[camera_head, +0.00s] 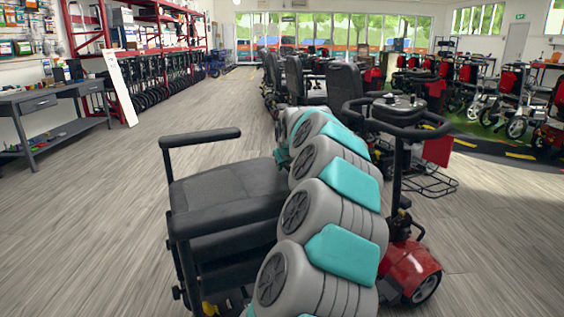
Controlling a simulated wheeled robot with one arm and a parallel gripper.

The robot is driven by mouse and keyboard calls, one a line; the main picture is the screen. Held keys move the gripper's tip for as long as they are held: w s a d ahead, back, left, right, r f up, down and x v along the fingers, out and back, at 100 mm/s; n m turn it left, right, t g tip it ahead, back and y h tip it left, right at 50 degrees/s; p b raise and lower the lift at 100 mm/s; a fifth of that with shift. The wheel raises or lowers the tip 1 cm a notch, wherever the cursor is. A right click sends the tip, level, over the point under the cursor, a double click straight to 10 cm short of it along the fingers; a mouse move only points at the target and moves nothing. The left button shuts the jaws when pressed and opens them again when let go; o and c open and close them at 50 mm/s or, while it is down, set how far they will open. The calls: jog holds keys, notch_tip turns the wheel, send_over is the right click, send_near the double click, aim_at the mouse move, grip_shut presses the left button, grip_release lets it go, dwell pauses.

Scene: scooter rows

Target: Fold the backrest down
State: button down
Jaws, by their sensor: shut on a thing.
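A mobility scooter stands in front of me, with its black seat (225,249) on the left and its tiller (397,117) on the right. A flat black padded panel (222,186), which looks like the backrest, lies roughly level between the two armrests, above the seat. No upright backrest shows at the seat's left side. The far armrest (200,137) and near armrest (232,211) both run level. My grey and teal arm reaches over the right side of the seat. My gripper is hidden behind the arm, so its hold cannot be seen.
The scooter's red front body (412,268) is right of my arm. More scooters with upright seats (345,88) stand in a row behind. A grey workbench (52,112) and a white board (121,88) are at the left. The wooden floor on the left is clear.

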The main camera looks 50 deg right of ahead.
jog(key=c, duration=0.8)
grip_release()
jog(key=shift+o, duration=0.2)
jog(key=shift+a+r, duration=0.1)
jog(key=shift+b+v, duration=0.45)
jog(key=shift+v, duration=3.35)
